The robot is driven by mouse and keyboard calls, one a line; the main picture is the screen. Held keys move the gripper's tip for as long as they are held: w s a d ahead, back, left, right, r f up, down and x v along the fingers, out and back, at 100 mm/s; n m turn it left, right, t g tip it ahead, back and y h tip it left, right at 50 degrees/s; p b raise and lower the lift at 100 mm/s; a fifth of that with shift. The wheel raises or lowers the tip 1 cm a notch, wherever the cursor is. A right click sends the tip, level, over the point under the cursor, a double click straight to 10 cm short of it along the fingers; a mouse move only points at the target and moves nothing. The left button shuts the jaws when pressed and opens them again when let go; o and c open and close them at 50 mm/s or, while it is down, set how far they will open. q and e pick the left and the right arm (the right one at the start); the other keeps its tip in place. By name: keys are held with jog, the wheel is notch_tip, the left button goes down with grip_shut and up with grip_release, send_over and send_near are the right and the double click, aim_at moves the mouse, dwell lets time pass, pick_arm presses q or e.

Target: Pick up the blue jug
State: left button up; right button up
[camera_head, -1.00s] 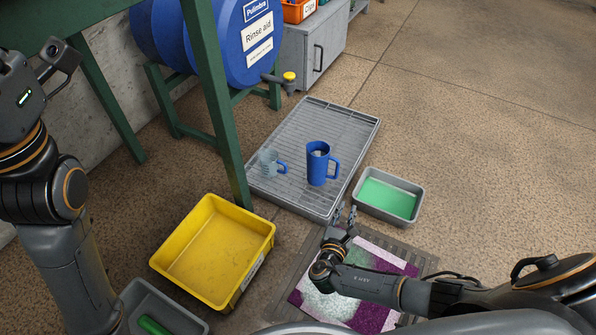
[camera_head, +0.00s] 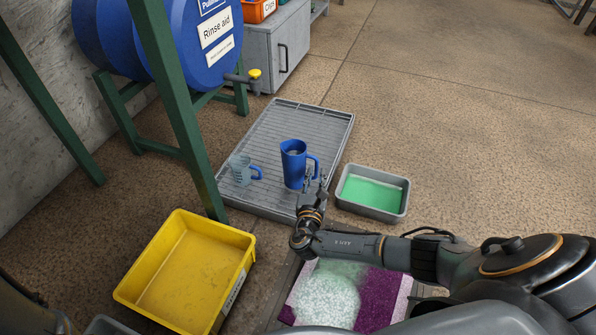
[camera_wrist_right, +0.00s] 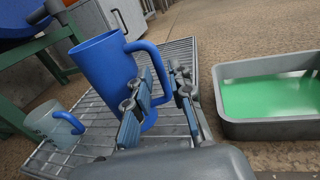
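The blue jug (camera_head: 293,166) stands upright on the grey slatted tray (camera_head: 262,202), its handle toward the right. In the right wrist view the jug (camera_wrist_right: 103,75) is large and close, left of centre. My right gripper (camera_head: 315,182) is just in front of the jug on its handle side. In the right wrist view its two fingers (camera_wrist_right: 163,88) are apart, with the lower handle seen near and between them. I cannot tell whether they touch it. My left gripper is out of view.
A small clear measuring cup (camera_head: 240,169) with a blue handle stands left of the jug. A grey tub of green liquid (camera_head: 372,190) is right of the tray. A yellow bin (camera_head: 185,275) is at front left. A green stand leg (camera_head: 180,110) rises left of the tray.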

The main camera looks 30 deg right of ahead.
aim_at(316, 166)
jog(key=b+x, duration=0.3)
jog(key=shift+w+f, duration=0.15)
jog(key=shift+w, duration=0.1)
jog(key=shift+w+d, duration=0.3)
jog(key=shift+w+d+r, duration=0.15)
jog(key=shift+r, duration=0.1)
jog(key=shift+c, duration=0.2)
grip_shut()
